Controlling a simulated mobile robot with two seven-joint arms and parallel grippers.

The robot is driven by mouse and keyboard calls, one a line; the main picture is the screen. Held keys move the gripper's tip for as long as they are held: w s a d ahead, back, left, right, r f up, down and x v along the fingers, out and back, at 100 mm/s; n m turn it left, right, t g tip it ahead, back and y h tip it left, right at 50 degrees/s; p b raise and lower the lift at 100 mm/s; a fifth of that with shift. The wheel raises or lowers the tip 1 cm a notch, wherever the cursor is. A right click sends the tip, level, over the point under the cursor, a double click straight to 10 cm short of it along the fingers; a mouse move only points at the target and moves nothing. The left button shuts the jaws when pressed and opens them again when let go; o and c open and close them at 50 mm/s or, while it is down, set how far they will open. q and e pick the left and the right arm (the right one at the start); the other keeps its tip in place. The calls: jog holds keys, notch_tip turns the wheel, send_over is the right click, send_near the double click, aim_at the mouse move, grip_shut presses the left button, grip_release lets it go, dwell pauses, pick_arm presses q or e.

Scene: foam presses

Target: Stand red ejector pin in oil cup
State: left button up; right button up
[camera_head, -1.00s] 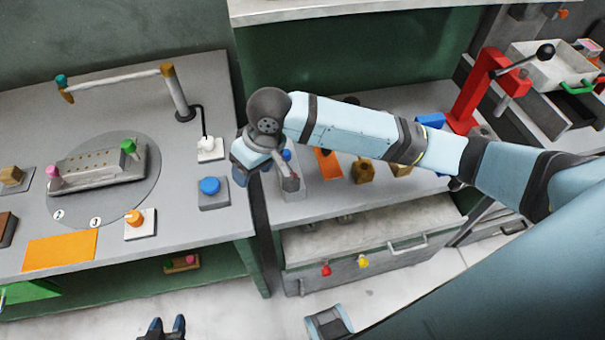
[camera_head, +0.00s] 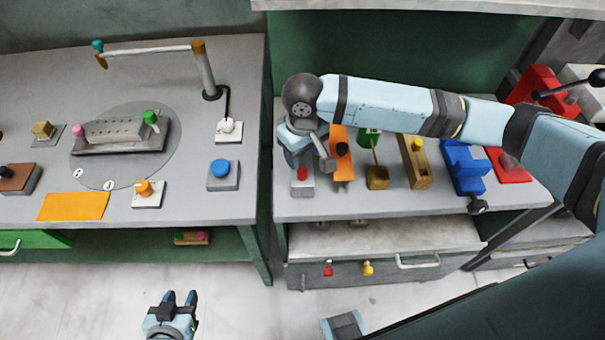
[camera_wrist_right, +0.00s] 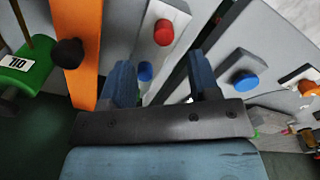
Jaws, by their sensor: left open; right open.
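A grey block (camera_head: 301,190) holds a red-topped pin (camera_head: 302,174) near its front. In the right wrist view, the red top (camera_wrist_right: 164,32) and a blue top (camera_wrist_right: 145,72) stand in the same block. My right gripper (camera_wrist_right: 162,82) is open and empty above this block, the blue top showing between its fingers and the red one beyond them. The green oil cup (camera_head: 369,139) stands behind my right arm, partly hidden; its OIL label and a thin stick show in the right wrist view (camera_wrist_right: 28,72). My left gripper (camera_head: 181,298) is open and empty over the floor.
An orange plate with a black knob (camera_head: 341,160) lies between block and cup. A brass pot (camera_head: 377,179), a wooden block (camera_head: 414,160) and a blue fixture (camera_head: 464,168) stand to the right. A blue button (camera_head: 221,169) is on the left table, across a gap.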

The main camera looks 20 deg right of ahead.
aim_at(302, 171)
jog(key=f, duration=0.6)
jog(key=shift+s+a+f, duration=0.15)
jog(key=shift+a+f, duration=0.05)
jog(key=c, duration=1)
